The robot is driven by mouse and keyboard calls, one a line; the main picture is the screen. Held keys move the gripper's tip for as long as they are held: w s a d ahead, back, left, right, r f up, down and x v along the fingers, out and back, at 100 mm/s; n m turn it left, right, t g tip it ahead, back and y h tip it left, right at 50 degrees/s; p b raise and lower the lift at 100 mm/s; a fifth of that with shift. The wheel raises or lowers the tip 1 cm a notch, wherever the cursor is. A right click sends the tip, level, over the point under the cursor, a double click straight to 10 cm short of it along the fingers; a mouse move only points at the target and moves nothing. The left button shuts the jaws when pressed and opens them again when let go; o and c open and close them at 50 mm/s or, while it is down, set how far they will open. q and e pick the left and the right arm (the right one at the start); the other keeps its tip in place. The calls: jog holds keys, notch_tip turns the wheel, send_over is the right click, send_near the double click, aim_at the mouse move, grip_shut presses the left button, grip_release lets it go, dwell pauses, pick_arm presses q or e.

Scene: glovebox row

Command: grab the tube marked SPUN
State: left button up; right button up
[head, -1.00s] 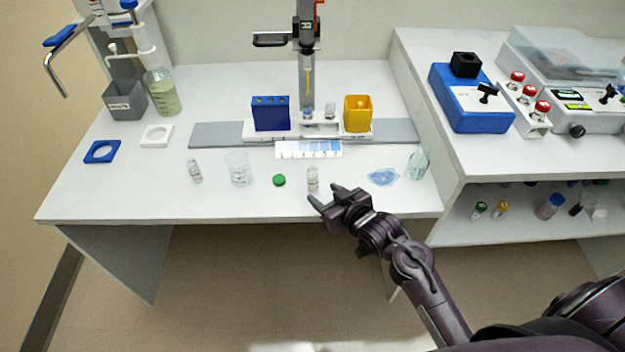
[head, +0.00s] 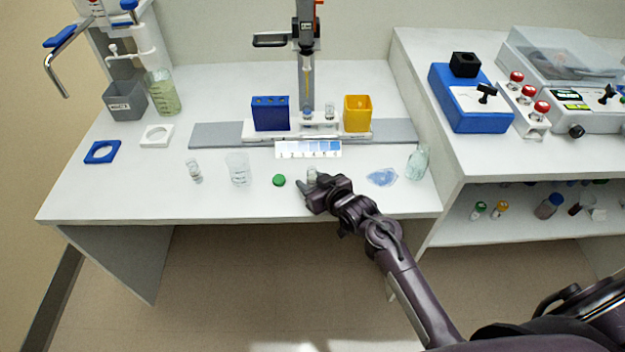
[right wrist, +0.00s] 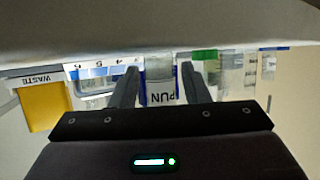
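A small clear tube (head: 312,172) stands on the front of the bench, partly hidden by my right gripper in the head view. In the right wrist view, which is upside down, the tube (right wrist: 161,92) carries a white label on which "PUN" can be read. My right gripper (right wrist: 160,70) is open, with one finger on each side of the tube and a narrow gap to each finger. It also shows low at the bench's front in the head view (head: 313,186). A similar tube (head: 194,171) stands farther left; its label is unreadable. My left gripper is not in view.
A green cap (head: 279,180) and a beaker (head: 238,169) are left of the gripper. A blue dish (head: 382,177) and a glass bottle (head: 418,162) are to its right. Behind are a colour strip (head: 308,149), a blue rack (head: 270,114) and a yellow bin (head: 357,114).

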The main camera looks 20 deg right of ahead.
jog(key=c, duration=0.8)
jog(key=shift+r, duration=0.1)
